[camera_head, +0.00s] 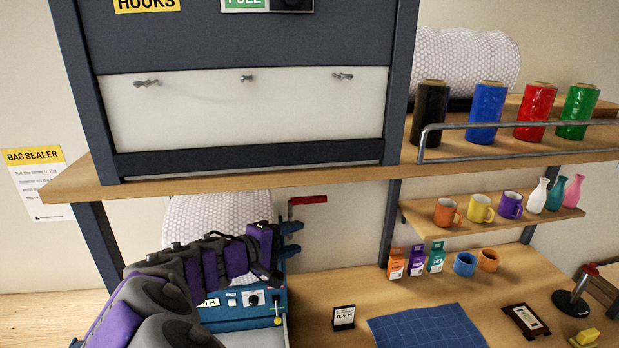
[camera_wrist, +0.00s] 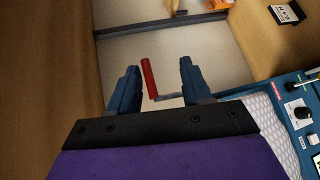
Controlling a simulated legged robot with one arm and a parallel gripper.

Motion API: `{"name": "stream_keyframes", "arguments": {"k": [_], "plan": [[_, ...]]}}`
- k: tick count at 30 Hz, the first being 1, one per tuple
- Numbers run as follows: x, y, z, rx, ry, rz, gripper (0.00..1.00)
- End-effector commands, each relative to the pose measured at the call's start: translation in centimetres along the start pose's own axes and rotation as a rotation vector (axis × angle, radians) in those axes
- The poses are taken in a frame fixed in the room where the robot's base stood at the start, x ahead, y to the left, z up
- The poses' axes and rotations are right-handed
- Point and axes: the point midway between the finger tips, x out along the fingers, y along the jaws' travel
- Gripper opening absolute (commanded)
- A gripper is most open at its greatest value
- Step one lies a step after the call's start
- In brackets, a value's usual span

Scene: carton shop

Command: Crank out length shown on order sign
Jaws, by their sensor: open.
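The crank's red handle (camera_head: 308,200) sticks out at the right of the blue dispenser (camera_head: 262,300), beside the bubble-wrap roll (camera_head: 215,218). In the wrist view the red handle (camera_wrist: 149,77) and its grey arm show between the two blue fingers, with space on both sides. My gripper (camera_head: 290,239) is open; the fingers (camera_wrist: 158,75) hold nothing. The small order sign (camera_head: 344,317) stands on the bench and seems to read 0.4 M. The dispenser's length display (camera_head: 208,302) is partly hidden by my arm; an "M" shows.
A shelf (camera_head: 230,176) with a dark hook cabinet is above my gripper. A blue cutting mat (camera_head: 428,328), small boxes (camera_head: 416,261) and mugs (camera_head: 465,264) are on the bench to the right.

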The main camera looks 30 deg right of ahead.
Motion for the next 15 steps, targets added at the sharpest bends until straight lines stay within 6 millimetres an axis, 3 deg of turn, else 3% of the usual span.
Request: {"name": "stream_keyframes", "arguments": {"k": [1,3,6,11,15], "plan": [[-1.1,1.1,-1.9,-0.026,0.038,0.04,0.48],[-2.0,1.5,-4.0,-0.053,0.081,0.082,0.48],[-2.8,1.8,-5.7,-0.072,0.122,0.119,0.48],[-2.7,1.8,-6.5,-0.079,0.139,0.134,0.48],[-1.1,1.9,-6.9,-0.079,0.136,0.133,0.48]]}}
